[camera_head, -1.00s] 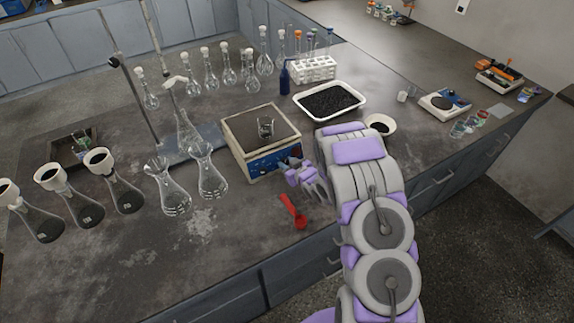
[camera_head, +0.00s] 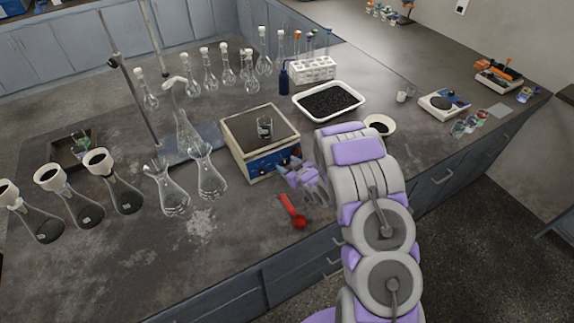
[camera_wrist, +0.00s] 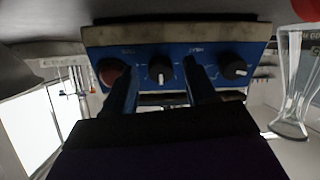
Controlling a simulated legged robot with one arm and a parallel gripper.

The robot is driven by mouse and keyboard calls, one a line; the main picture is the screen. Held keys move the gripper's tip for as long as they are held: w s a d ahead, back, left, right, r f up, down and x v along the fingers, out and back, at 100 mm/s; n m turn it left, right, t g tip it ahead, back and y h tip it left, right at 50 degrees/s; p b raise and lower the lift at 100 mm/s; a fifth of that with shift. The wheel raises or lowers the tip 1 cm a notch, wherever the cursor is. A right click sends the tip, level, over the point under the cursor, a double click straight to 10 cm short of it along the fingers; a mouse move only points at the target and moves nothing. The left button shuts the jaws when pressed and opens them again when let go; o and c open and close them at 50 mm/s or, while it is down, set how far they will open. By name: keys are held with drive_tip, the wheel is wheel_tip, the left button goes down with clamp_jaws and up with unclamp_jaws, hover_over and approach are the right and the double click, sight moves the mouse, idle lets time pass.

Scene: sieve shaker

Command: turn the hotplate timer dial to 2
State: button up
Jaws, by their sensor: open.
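The hotplate (camera_head: 250,143) stands on the bench with a blue front panel (camera_head: 270,163) and a glass beaker (camera_head: 264,127) on its top. In the wrist view the panel (camera_wrist: 222,62) shows a red round control (camera_wrist: 113,72) at left, a black dial (camera_wrist: 160,69) in the middle and another black dial (camera_wrist: 233,67) at right. The dials have white marks; the labels are too small to read, so I cannot tell which is the timer. My gripper (camera_head: 287,166) is open in front of the panel. In the wrist view its fingers (camera_wrist: 160,88) flank the middle dial; contact is unclear.
A red scoop-like object (camera_head: 293,212) lies on the bench in front of the hotplate. Glass flasks (camera_head: 212,177) stand close at its left. A white tray of black grains (camera_head: 327,101) and a white bowl (camera_head: 379,126) are to the right.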

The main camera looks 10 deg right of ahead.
drive_tip(key=p+v, duration=0.3)
drive_tip(key=v, duration=1.3)
drive_tip(key=shift+s+p, duration=0.2)
drive_tip(key=shift+p, duration=0.1)
drive_tip(key=shift+d, duration=0.15)
drive_tip(key=s+d+r+m+g+h, duration=0.2)
drive_tip(key=s+d+r+g+h, duration=0.15)
drive_tip(key=r, duration=0.35)
drive_tip(key=s+d+r+m+g+h, duration=0.1)
drive_tip(key=s+d+r+g+h, duration=0.25)
drive_tip(key=r, duration=0.25)
drive_tip(key=s+a+r+m+g, duration=0.1)
drive_tip(key=s+a+r, duration=0.3)
drive_tip(key=s, duration=0.6)
drive_tip(key=s+a+r+g+y, duration=0.1)
drive_tip(key=s+a+r+g, duration=0.2)
drive_tip(key=s, duration=0.7)
drive_tip(key=s+a+r+m+g+y, duration=0.1)
drive_tip(key=s+a+r+g, duration=0.2)
drive_tip(key=s+a, duration=0.3)
drive_tip(key=s+r, duration=0.1)
drive_tip(key=s, duration=0.3)
drive_tip(key=shift+a+r+m, duration=0.2)
drive_tip(key=shift+r+m, duration=0.1)
drive_tip(key=shift+r, duration=0.1)
drive_tip(key=shift+s, duration=0.1)
